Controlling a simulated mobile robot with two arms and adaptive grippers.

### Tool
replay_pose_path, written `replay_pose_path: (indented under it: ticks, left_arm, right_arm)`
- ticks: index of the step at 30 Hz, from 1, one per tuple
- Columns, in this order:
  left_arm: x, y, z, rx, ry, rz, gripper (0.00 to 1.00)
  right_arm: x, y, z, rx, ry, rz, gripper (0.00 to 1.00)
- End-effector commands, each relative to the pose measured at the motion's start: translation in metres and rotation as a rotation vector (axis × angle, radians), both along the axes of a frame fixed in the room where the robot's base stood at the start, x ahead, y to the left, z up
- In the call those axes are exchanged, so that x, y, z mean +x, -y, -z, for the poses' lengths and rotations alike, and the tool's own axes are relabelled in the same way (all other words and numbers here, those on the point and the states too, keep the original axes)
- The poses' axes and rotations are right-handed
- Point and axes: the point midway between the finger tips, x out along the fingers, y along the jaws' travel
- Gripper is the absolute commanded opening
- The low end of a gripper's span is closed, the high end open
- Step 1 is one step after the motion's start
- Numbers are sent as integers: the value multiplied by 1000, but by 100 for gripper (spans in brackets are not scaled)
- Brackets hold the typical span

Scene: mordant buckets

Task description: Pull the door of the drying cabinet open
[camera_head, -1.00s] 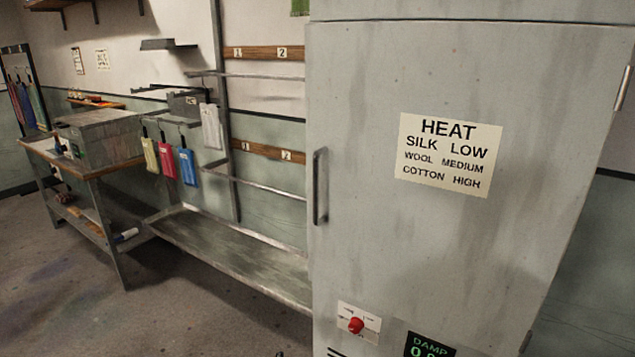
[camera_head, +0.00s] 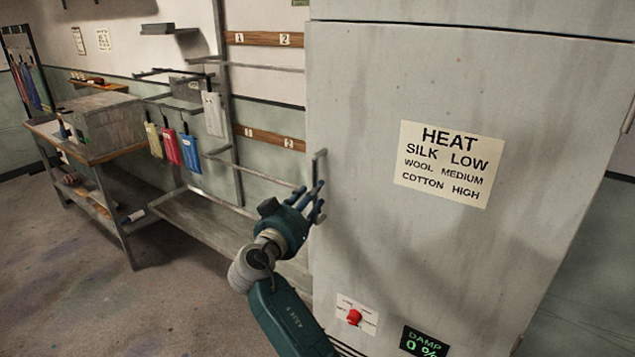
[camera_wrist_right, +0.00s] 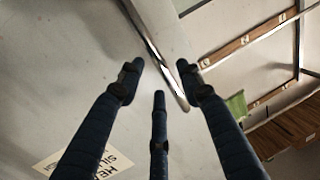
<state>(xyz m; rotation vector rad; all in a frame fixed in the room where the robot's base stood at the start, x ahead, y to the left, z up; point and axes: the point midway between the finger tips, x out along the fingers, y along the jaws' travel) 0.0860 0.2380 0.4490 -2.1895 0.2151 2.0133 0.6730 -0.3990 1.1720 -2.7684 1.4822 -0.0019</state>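The drying cabinet (camera_head: 470,260) has a tall grey door (camera_head: 380,90) that looks shut, with a heat label (camera_head: 445,163) on it. Its upright metal handle (camera_head: 319,168) is at the door's left edge, its lower part hidden by my right gripper (camera_head: 314,196). In the right wrist view the handle (camera_wrist_right: 157,50) runs between the spread fingers of the right gripper (camera_wrist_right: 162,78). The fingers are open around or just short of the handle; I cannot tell if they touch it. My left gripper is not in view.
A red knob (camera_head: 354,317) and a damp display (camera_head: 424,344) sit low on the cabinet. A metal rack (camera_head: 230,220) stands to its left, with a workbench (camera_head: 90,150) beyond. The floor (camera_head: 180,310) in front of the rack is clear.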

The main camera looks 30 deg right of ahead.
Motion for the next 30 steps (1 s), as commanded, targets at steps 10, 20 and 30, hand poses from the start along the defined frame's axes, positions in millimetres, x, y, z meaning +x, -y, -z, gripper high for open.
replay_pose_path:
  ticks: [10, 20, 30]
  left_arm:
    - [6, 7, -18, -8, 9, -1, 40]
    - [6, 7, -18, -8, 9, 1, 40]
    - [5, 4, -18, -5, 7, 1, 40]
  right_arm:
    - [22, 32, 0, 1, -2, -1, 36]
    - [23, 33, 1, 1, -2, -1, 28]
    - [23, 33, 1, 1, -2, -2, 0]
